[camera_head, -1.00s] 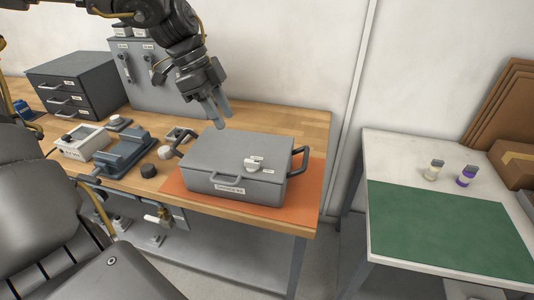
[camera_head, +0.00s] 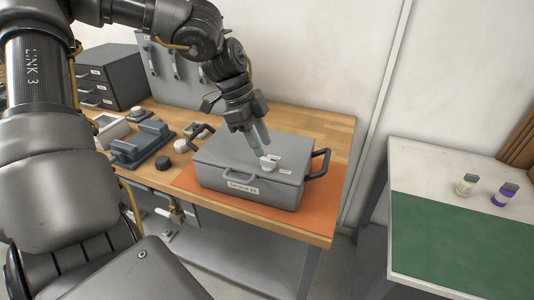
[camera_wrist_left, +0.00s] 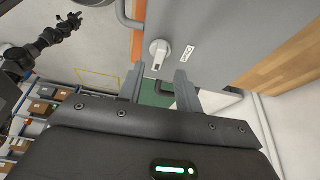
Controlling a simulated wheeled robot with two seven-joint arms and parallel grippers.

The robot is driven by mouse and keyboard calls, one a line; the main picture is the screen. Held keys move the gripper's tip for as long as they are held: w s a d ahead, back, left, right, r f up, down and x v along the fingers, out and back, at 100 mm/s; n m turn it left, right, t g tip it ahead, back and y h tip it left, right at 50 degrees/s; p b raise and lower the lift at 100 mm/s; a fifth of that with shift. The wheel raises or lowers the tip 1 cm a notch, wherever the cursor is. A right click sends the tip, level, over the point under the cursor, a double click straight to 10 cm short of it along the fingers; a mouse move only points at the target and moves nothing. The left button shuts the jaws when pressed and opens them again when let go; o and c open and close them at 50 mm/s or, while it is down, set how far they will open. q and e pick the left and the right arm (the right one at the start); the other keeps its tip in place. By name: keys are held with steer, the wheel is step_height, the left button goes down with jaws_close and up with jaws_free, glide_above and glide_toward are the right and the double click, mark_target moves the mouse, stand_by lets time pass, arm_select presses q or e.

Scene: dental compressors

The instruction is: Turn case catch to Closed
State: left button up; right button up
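The grey case (camera_head: 225,160) lies shut on an orange mat (camera_head: 317,219). Its catch, a small white knob (camera_head: 269,164) with a lever, is on the lid between small white labels too small to read. My left gripper (camera_head: 262,145) points down just above the catch, its fingers apart and empty. In the left wrist view the catch (camera_wrist_left: 160,50) is just beyond the tips of my left gripper (camera_wrist_left: 159,75), between their lines, with no visible contact. A dark arm, apparently my right one, ends in a small gripper (camera_wrist_left: 68,22) there; its opening is unclear.
The case has dark handles at its sides (camera_head: 321,164). A blue-grey vise-like tool (camera_head: 140,145) and a black knob (camera_head: 163,162) stand left of it. A drawer cabinet (camera_head: 110,75) is behind. A side table with a green mat (camera_head: 455,245) holds two small bottles.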

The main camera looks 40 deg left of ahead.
mark_target(268, 159)
arm_select(q)
steer(key=shift+x, duration=2.1)
steer(key=shift+s, duration=0.1)
steer(key=shift+c, duration=0.2)
jaws_close()
